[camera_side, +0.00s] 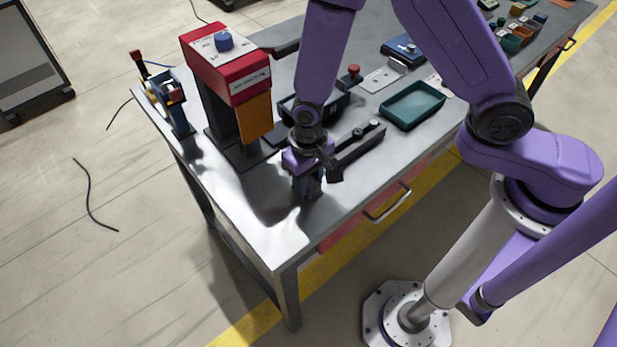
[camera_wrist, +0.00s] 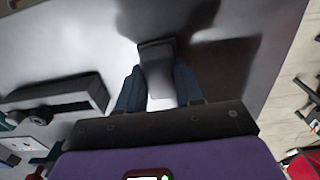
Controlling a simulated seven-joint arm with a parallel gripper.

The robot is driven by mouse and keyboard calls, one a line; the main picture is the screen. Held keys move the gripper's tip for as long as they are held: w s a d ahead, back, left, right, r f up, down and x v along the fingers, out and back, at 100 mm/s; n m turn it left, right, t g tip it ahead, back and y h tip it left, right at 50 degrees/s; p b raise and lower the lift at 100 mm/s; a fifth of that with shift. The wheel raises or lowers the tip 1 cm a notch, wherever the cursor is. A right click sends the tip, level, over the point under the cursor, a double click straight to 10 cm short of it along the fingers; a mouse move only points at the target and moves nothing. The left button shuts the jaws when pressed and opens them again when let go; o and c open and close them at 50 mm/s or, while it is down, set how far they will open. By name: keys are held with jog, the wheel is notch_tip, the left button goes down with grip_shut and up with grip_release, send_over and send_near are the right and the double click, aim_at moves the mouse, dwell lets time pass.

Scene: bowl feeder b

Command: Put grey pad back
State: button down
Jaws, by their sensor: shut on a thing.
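The grey pad (camera_wrist: 157,55) shows in the wrist view between the two blue fingers of my gripper (camera_wrist: 158,78). My gripper is shut on it, and the pad's far end sticks out past the fingertips. In the side view my gripper (camera_side: 308,188) points down close above the bare front part of the metal table (camera_side: 255,205). There the pad is mostly hidden by the fingers, and I cannot tell whether it touches the table.
A red press (camera_side: 235,75) with an orange guard (camera_side: 255,118) stands left of my gripper. A dark rail fixture (camera_side: 358,142) lies close on the right, with a teal tray (camera_side: 412,106) beyond. A blue-yellow device (camera_side: 172,100) stands at the left edge. The front-left corner is clear.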

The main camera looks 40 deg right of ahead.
aim_at(309, 181)
jog(key=shift+f, duration=0.1)
jog(key=c, duration=0.7)
grip_release()
jog(key=shift+c, duration=0.2)
notch_tip(309, 181, up, 12)
